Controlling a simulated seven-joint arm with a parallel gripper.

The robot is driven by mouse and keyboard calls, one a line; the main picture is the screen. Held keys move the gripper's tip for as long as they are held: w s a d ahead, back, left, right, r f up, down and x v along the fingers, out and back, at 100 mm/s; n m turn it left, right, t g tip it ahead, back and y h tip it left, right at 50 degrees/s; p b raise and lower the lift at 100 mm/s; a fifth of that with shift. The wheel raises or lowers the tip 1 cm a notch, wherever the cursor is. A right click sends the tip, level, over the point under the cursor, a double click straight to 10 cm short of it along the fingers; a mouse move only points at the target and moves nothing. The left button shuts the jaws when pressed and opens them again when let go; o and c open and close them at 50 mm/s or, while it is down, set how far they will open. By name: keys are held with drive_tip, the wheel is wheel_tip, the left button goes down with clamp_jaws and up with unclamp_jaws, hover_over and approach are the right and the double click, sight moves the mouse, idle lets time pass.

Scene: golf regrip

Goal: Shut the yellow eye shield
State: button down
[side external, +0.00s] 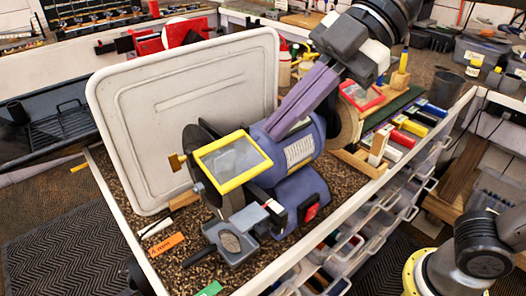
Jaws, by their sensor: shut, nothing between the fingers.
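The yellow eye shield (232,161) is a yellow-framed clear pane at the left end of the blue-purple bench grinder (298,187). It slants in front of the dark left wheel (200,150), above the grey tool rest (235,240). My gripper (273,133) reaches down from the upper right with long purple fingers. The fingers are shut and empty. Their tips are at the top of the grinder housing, just right of the shield's upper right corner. I cannot tell whether they touch the housing or the shield.
A red-framed eye shield (361,95) is at the grinder's right wheel. A large pale tray (140,110) stands upright behind the left wheel. Coloured sticks (408,127) lie in a rack at right. An orange label (166,245) lies on the speckled bench top. Clear drawers (345,245) are below.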

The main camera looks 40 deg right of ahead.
sight(241, 179)
drive_tip(key=f, duration=0.1)
drive_tip(key=w+a+f, duration=0.1)
drive_tip(key=f, duration=0.1)
drive_tip(key=a+f, duration=0.1)
drive_tip(key=shift+w+f, duration=0.2)
drive_tip(key=shift+f, duration=0.15)
drive_tip(key=shift+w+f, duration=0.2)
drive_tip(key=shift+f, duration=0.35)
